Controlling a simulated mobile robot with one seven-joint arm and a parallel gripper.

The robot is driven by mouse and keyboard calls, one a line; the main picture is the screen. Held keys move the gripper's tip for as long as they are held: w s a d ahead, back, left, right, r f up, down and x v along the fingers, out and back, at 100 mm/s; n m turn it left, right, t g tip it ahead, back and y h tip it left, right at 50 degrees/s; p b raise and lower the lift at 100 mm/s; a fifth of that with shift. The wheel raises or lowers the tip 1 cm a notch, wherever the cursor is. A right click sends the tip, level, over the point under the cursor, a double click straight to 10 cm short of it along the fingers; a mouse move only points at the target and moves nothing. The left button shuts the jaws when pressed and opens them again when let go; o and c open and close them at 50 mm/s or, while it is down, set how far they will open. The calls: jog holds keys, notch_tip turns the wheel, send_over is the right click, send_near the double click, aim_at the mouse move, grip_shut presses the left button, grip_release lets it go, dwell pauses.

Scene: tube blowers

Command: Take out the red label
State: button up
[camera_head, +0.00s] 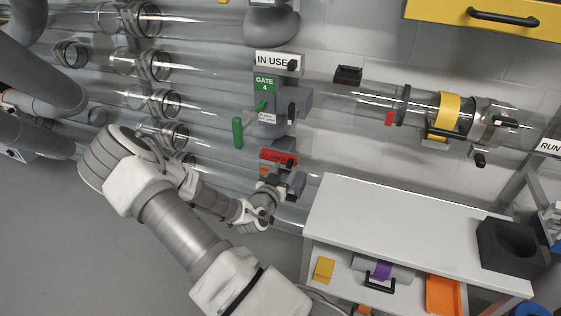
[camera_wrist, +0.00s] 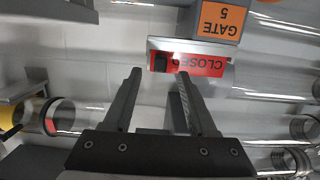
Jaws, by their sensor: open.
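The red label (camera_head: 278,158), marked CLOSED, sits at the orange gate sign below the green GATE 4 sign. In the wrist view the red label (camera_wrist: 208,66) appears upside down in a grey holder (camera_wrist: 190,46), with a small black knob (camera_wrist: 160,63) at its left end. My gripper (camera_wrist: 159,75) is open and empty. Its fingertips appear just below the holder in the wrist view, with the knob lined up between them; I see no contact. In the head view my gripper (camera_head: 286,184) is just below the label, partly hidden by my wrist.
The orange GATE 5 sign (camera_wrist: 220,20) adjoins the holder. A green handle (camera_head: 238,133) sticks out at GATE 4 (camera_head: 265,84), below the white IN USE label (camera_head: 272,61). Clear tubes run along the wall. A white-topped cabinet (camera_head: 400,222) stands close at right.

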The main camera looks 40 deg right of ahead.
aim_at(288, 164)
jog(key=shift+x, duration=1.55)
grip_shut()
